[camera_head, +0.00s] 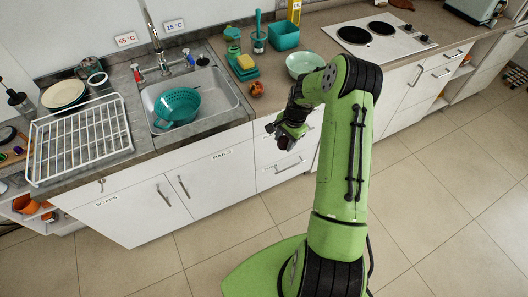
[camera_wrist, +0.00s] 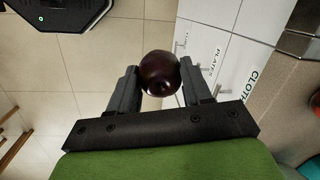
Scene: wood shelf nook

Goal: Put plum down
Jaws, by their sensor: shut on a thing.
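The plum (camera_wrist: 159,72) is a dark, shiny, round fruit between the two fingertips in the wrist view. My gripper (camera_wrist: 158,80) is shut on it, one finger on each side. In the head view my gripper (camera_head: 284,142) hangs in the air in front of the counter's front edge, beside the white drawers. There the plum (camera_head: 283,143) shows only as a small dark shape, partly hidden by the fingers. In the wrist view the tiled floor lies behind the plum at the left and the labelled cabinet fronts at the right.
The counter (camera_head: 275,103) has a bare strip near its front edge. On it stand a pale green bowl (camera_head: 304,62), an orange-brown round thing (camera_head: 256,89), a teal caddy with a yellow sponge (camera_head: 246,64) and a teal box (camera_head: 284,36). A sink (camera_head: 217,100) holds a teal colander (camera_head: 177,106). A white dish rack (camera_head: 80,140) is at left.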

